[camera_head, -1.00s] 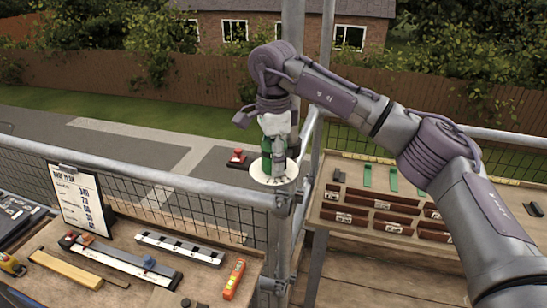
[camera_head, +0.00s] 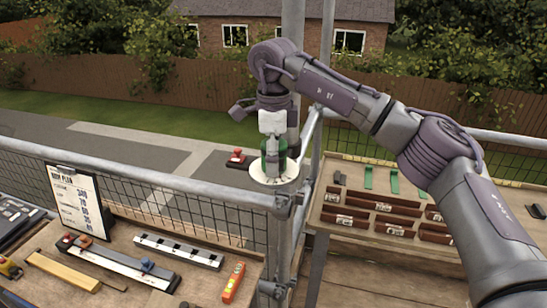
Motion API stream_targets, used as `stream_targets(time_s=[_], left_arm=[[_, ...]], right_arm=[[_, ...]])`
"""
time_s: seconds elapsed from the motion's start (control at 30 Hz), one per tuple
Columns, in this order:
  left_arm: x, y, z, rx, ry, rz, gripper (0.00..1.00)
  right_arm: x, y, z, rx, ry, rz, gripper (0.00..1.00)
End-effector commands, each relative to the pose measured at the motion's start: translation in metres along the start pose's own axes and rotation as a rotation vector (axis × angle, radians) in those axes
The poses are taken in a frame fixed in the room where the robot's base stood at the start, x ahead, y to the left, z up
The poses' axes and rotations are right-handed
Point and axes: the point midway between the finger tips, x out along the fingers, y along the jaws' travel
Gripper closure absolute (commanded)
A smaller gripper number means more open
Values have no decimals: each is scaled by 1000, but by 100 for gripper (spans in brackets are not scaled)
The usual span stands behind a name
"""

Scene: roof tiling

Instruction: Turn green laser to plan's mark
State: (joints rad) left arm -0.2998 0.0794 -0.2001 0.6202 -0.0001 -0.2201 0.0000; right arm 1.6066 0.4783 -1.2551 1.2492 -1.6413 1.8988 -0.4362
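The green laser (camera_head: 268,160) stands upright on a round white disc (camera_head: 258,178) fixed to the scaffold post. My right gripper (camera_head: 273,150) points down over the laser, its fingers at the green body. It looks shut on the laser, with part of the body hidden behind the fingers. The plan (camera_head: 78,200) is a clipboard sheet at the left with a heading and a column of numbers; the small print is too blurred to read. The marks on the disc are too small to read. My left gripper is not in view.
A left bench holds a long rule with a blue slider (camera_head: 147,265), a white slotted bar (camera_head: 178,250) and an orange level (camera_head: 233,283). Brown tiles (camera_head: 390,205) and green strips (camera_head: 394,182) lie on the right bench. Scaffold rails (camera_head: 150,178) and a post surround the disc.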

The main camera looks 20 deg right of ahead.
Motion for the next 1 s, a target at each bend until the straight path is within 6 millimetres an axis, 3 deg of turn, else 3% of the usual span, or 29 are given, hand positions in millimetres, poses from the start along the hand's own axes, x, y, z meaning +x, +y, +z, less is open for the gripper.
stream_targets(time_s=[0.33, 0.47, 0.83, 1.0], left_arm=[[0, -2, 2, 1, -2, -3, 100], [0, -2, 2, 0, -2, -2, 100], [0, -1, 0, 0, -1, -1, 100], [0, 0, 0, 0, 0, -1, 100]], right_arm=[[0, 0, 0, -1, 0, 0, 17], [-9, 0, 0, -1, -2, -1, 17], [-84, 0, 1, 0, -2, -3, 17], [-109, 0, 0, -1, 0, -2, 17]])
